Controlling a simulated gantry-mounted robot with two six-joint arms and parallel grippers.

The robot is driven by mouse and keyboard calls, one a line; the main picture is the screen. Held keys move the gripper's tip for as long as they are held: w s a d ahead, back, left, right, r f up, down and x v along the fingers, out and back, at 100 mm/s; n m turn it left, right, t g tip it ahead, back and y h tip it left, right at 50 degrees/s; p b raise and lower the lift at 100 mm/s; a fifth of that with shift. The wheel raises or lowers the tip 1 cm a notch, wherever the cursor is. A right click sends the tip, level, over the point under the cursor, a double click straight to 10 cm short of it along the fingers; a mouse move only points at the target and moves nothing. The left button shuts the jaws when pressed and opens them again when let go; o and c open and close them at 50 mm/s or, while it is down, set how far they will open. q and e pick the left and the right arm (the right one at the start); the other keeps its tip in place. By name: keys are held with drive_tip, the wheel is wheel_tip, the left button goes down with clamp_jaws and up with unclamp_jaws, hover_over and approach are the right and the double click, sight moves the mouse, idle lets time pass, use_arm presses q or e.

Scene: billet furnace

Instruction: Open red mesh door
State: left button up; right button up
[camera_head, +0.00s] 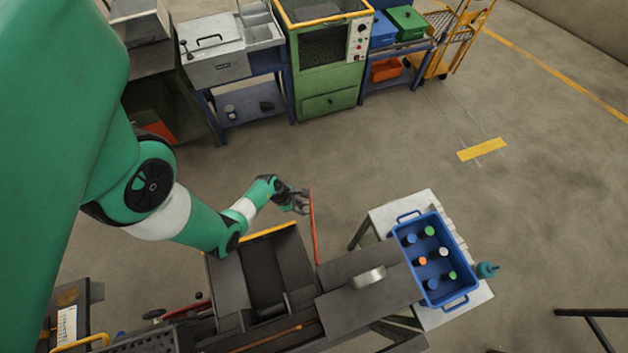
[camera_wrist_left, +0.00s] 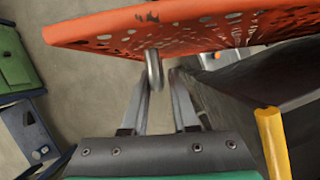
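The red mesh door (camera_head: 314,228) shows nearly edge-on in the head view. It is a thin red strip standing out past the yellow-edged dark furnace box (camera_head: 265,265). In the left wrist view the perforated red door (camera_wrist_left: 200,27) spans the top, with a metal loop handle (camera_wrist_left: 154,75) below it. My left gripper (camera_head: 303,201) is beside the door's outer end. In the wrist view my left gripper's fingers (camera_wrist_left: 161,78) are apart, with the handle between their tips, closer to the left finger. No firm grip shows. My right gripper is not in view.
A dark plate with a metal handle (camera_head: 368,277) lies right of the furnace box. A blue crate (camera_head: 408,264) with several bottles stands on a white table (camera_head: 475,300). A green cabinet (camera_head: 328,75) and workbenches line the back. The floor between is clear.

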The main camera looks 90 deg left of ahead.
use_arm(q)
drive_tip(key=p+v, duration=0.4)
drive_tip(key=v, duration=0.7)
drive_tip(key=shift+s+r, duration=0.2)
drive_tip(key=shift+r, duration=0.05)
drive_tip(key=shift+w, duration=0.1)
